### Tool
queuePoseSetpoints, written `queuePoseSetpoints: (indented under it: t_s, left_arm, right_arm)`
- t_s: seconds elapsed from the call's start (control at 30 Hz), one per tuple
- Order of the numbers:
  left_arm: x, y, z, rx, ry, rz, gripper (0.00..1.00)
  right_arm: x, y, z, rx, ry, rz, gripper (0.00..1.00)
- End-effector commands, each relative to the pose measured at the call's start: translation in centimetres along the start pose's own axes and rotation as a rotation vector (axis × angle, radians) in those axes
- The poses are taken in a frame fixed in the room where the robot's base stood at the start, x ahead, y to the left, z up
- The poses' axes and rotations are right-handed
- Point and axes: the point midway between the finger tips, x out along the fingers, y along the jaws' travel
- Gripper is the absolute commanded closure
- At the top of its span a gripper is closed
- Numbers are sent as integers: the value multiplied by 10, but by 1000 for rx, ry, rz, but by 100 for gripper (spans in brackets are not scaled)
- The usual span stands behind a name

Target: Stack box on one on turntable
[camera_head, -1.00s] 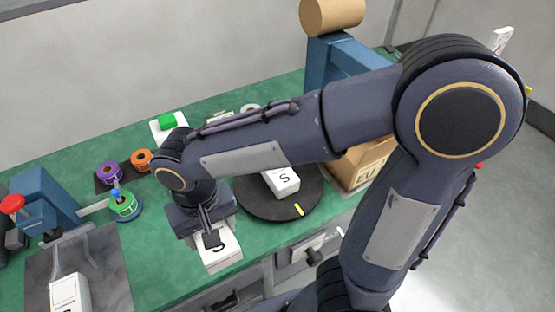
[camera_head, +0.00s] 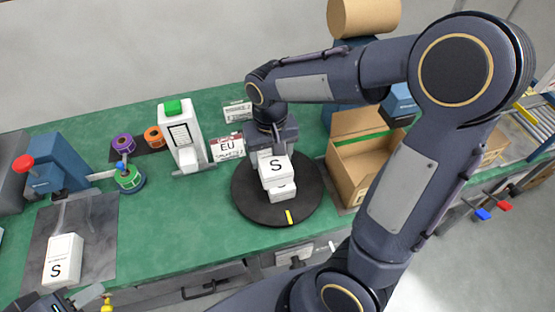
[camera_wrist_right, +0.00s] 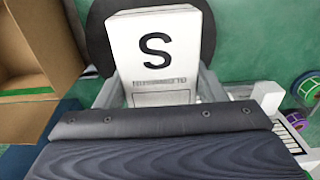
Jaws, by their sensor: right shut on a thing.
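My right gripper (camera_head: 272,160) is shut on a white box marked S (camera_head: 277,172), over the black turntable (camera_head: 250,206). In the right wrist view the held box (camera_wrist_right: 158,50) sits between the two fingers. A second white box (camera_head: 283,193) stands on the turntable, just below the held one and mostly hidden by it. I cannot tell whether the two boxes touch. A dark part of my left gripper (camera_head: 62,302) shows at the bottom left edge; its jaws are not clear.
Another white S box (camera_head: 63,258) stands on a grey mat at the left. An open cardboard carton (camera_head: 352,182) is close right of the turntable. A label dispenser (camera_head: 182,138) and an EU label card (camera_head: 227,147) stand behind left. The green bench between is clear.

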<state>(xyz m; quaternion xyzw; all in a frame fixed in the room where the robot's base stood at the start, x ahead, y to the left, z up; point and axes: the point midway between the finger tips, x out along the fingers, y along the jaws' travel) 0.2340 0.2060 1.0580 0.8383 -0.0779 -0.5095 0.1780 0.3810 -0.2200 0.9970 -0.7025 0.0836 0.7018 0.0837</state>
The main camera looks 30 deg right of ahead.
Motion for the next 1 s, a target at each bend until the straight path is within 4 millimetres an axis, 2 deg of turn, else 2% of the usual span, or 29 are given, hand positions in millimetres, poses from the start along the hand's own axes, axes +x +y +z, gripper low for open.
queuePoseSetpoints:
  t_s: [0.1,0.2,0.37,0.6,1.0]
  left_arm:
    - [-1,1,-1,0,0,0,64]
    - [-2,1,-1,0,0,0,64]
    - [-2,1,-1,0,0,0,64]
    - [-2,1,-1,0,0,0,64]
    - [0,0,0,0,0,0,64]
  right_arm:
    - [21,10,-12,1,-5,3,63]
    - [30,15,-19,0,-3,2,63]
    - [40,20,-25,0,-3,2,63]
    - [72,22,-28,-2,-2,1,63]
    - [79,22,-28,-2,0,0,63]
